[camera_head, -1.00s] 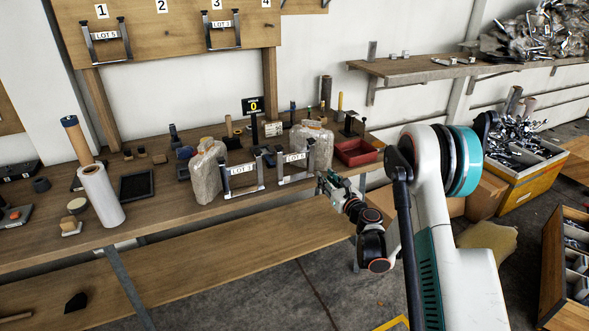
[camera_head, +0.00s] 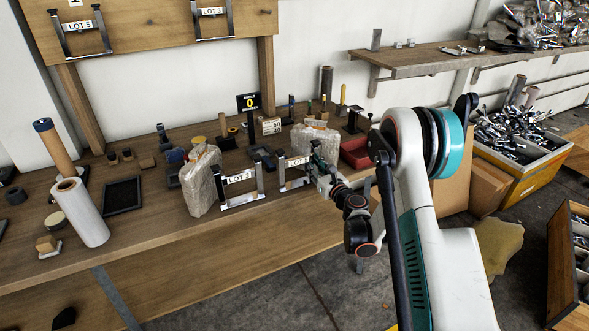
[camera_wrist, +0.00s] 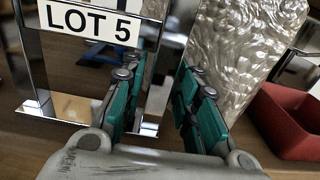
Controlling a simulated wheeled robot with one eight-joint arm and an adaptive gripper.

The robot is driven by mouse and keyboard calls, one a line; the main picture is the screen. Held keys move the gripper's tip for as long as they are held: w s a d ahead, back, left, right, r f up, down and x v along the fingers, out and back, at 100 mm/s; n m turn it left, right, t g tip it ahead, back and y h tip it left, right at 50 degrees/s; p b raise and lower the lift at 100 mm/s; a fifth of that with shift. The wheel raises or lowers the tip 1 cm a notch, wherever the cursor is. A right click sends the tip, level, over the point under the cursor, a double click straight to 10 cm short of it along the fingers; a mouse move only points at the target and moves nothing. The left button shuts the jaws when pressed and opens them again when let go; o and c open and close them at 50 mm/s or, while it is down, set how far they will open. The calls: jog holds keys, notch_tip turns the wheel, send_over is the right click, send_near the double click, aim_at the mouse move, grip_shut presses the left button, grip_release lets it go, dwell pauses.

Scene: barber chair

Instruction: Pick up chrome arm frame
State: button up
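A chrome arm frame with a "LOT 5" label (camera_head: 299,161) stands on the workbench (camera_head: 140,240) in the head view. In the wrist view its label (camera_wrist: 88,22) fills the upper left, and a chrome upright (camera_wrist: 168,65) runs down between my fingers. My gripper (camera_wrist: 160,95) is open, with a teal finger on each side of that upright; firm contact is not visible. In the head view my gripper (camera_head: 318,168) is at the frame's right side and partly hides it. A second chrome frame (camera_head: 240,178) with a LOT label stands just to the left.
Wrapped, clear-plastic blocks stand behind the frames, one at left (camera_head: 201,180) and one at right (camera_head: 315,137). A red tray (camera_head: 356,153) lies to the right. A white roll (camera_head: 80,212) and a black tray (camera_head: 122,195) are farther left. More frames hang on the board (camera_head: 150,30).

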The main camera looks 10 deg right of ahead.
jog(key=shift+s+r, duration=0.1)
grip_shut()
jog(key=shift+r, duration=0.1)
notch_tip(320, 180, up, 20)
jog(key=p, duration=0.7)
